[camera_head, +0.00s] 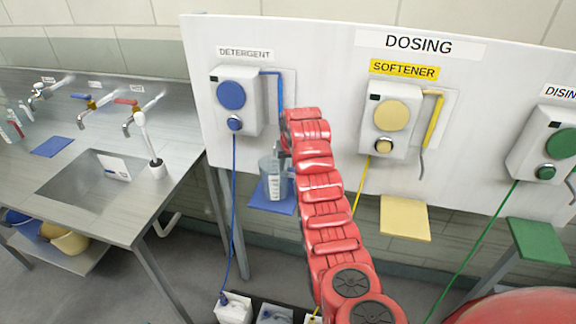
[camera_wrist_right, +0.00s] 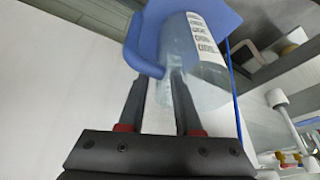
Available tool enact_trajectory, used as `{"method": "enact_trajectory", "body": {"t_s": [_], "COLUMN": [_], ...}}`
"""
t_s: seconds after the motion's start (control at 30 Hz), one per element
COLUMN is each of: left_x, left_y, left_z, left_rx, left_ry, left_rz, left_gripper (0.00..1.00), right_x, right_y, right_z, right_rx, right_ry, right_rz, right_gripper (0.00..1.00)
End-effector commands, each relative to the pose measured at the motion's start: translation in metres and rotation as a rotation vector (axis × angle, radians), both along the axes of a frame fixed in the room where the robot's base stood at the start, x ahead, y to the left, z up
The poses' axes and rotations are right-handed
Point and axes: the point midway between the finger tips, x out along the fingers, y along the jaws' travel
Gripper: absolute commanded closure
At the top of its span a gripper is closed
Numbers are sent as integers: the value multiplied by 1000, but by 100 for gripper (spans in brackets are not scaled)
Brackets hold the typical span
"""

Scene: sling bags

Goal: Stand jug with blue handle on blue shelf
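The clear jug (camera_head: 271,181) with a blue handle and white scale marks shows upright at the blue shelf (camera_head: 258,203) below the detergent dispenser. Its base appears over the shelf; I cannot tell whether they touch. In the right wrist view the jug (camera_wrist_right: 196,72) shows upside down, with its blue handle (camera_wrist_right: 145,58) at the left and the blue shelf (camera_wrist_right: 222,16) behind its base. My right gripper (camera_wrist_right: 165,76) has its fingertips at the handle, with a gap between the fingers. Whether they pinch the handle is unclear. My left gripper is not in view.
The detergent dispenser (camera_head: 232,100) with a blue pipe (camera_head: 280,92) is above the jug. A yellow shelf (camera_head: 405,218) and a green shelf (camera_head: 538,240) are to the right. A steel sink counter (camera_head: 140,205) stands at the left. White containers (camera_head: 234,308) are on the floor below.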

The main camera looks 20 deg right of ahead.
Motion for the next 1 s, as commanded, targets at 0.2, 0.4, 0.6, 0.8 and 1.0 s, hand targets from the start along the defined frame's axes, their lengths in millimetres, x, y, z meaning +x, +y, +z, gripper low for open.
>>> {"method": "enact_trajectory", "body": {"t_s": [0.2,0.4,0.6,0.8,1.0], "left_x": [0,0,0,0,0], "left_y": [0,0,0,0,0], "left_z": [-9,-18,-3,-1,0], "left_rx": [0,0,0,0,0], "left_ry": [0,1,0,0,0], "left_rz": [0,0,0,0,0], "left_gripper": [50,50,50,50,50], "right_x": [-6,-24,-34,-40,-45], "right_y": [0,4,5,5,5], "right_z": [19,65,89,106,113], "right_rx": [-1,-2,-2,-5,-1], "right_ry": [-5,-4,-1,-1,-1], "right_rz": [0,3,4,2,3], "right_gripper": [67,67,67,67,67]}}
